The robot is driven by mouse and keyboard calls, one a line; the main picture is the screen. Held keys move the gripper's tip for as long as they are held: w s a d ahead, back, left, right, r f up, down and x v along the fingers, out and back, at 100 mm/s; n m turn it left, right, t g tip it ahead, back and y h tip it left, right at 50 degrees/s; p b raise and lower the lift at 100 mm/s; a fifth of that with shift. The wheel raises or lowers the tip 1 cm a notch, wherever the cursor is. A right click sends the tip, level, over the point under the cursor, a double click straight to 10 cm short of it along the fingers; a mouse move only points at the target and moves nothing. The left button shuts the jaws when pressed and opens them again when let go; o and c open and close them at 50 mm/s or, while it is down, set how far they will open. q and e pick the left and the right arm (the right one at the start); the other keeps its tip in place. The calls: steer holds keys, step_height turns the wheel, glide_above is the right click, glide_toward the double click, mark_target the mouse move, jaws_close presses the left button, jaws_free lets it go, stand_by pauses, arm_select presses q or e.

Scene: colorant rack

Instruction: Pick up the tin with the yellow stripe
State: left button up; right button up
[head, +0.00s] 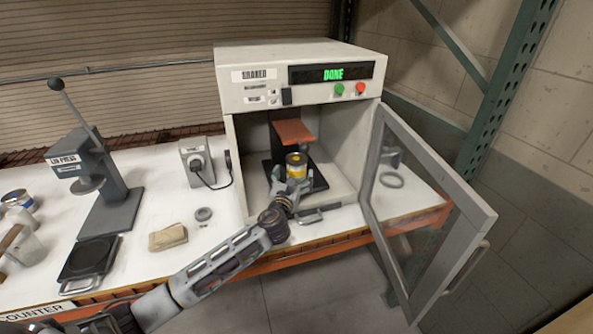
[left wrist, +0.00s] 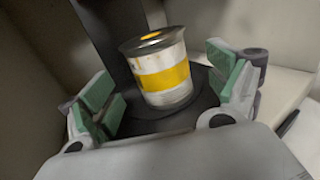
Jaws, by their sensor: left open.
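The tin with the yellow stripe (head: 297,166) stands upright on the dark base plate inside the open shaker cabinet, below an orange-brown clamp plate. It also shows in the left wrist view (left wrist: 162,72), white with a yellow band and a yellow dot on the lid. My left gripper (head: 292,183) reaches into the cabinet just in front of the tin. In the left wrist view the left gripper (left wrist: 170,95) is open, its green-padded fingers spread on either side of the tin with gaps on both sides. My right gripper is not in view.
The shaker (head: 234,140) reads DONE, and its glass door (head: 425,200) is swung open to the right.

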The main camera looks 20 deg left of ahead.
mark_target(294, 172)
arm_select(q)
steer(key=shift+w+a, duration=0.1)
steer(key=shift+w, duration=1.55)
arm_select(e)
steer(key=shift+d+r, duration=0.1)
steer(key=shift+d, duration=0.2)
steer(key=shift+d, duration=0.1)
arm_select(q)
steer(key=c, duration=1.8)
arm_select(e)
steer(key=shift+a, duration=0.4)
arm_select(q)
steer(key=shift+r, duration=0.35)
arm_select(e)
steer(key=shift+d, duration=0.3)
